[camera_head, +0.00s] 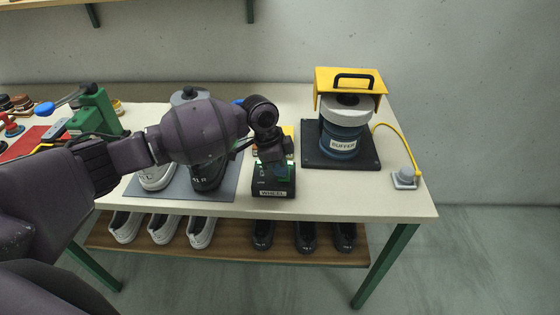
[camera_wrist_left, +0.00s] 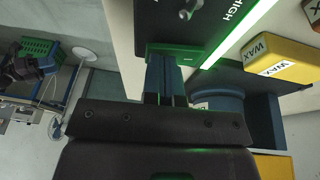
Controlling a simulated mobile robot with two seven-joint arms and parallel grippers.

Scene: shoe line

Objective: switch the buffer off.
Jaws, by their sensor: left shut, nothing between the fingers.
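The buffer (camera_head: 343,141) is a blue drum with a pale wheel under a yellow guard (camera_head: 350,81), on a dark base right of centre. A dark control box (camera_head: 273,191) labelled WHEEL stands at the table's front edge. In the left wrist view this box (camera_wrist_left: 205,38) shows a metal lever (camera_wrist_left: 189,9), the word HIGH and a green edge. The lever is hidden in the head view. My right gripper is not in view.
A grey switch block (camera_head: 404,179) with a yellow cable sits at the right front corner. Shoes (camera_head: 157,178) stand on a grey mat (camera_head: 225,189) under my left arm. More shoes line the lower shelf (camera_head: 230,247).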

